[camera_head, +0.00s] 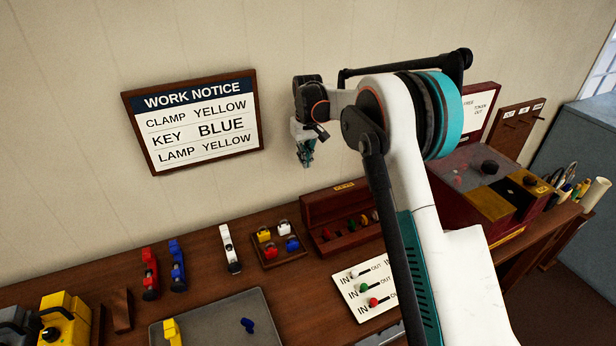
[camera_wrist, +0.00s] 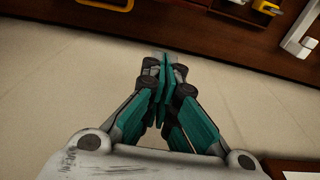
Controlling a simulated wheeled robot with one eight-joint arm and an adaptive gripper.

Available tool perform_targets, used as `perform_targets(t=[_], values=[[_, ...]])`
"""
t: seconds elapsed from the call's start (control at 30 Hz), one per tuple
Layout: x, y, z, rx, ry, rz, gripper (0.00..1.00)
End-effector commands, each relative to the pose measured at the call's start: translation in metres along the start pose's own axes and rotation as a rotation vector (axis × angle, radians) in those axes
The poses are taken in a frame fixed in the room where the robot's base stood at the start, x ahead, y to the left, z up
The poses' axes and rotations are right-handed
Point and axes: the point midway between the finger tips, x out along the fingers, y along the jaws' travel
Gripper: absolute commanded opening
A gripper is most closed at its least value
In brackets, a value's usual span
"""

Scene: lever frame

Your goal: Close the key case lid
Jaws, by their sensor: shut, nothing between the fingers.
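The key case (camera_head: 313,211) is a dark red-brown wooden box at the back of the bench, in the middle of the head view. Its lid appears raised at the back, with a small yellow label on it. Several coloured keys, among them red, green and yellow, show inside. My gripper (camera_head: 307,158) is above and a little left of the case, in front of the wall, apart from it and pointing down. In the wrist view my gripper (camera_wrist: 164,72) has its teal fingers together with nothing between them. I cannot make out the case in the wrist view.
A small rack of coloured padlocks (camera_head: 278,245) stands left of the case. A white IN/OUT panel (camera_head: 352,296) lies in front. A grey tray (camera_head: 215,325) is at the front.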

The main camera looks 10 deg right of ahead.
Motion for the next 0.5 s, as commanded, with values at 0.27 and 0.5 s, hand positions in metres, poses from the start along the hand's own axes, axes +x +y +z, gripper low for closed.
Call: perform_targets(t=[0.27, 0.5], values=[[0.040, 0.000, 0.000, 0.000, 0.000, 0.000, 0.00], [0.083, 0.000, 0.000, 0.000, 0.001, 0.000, 0.00]])
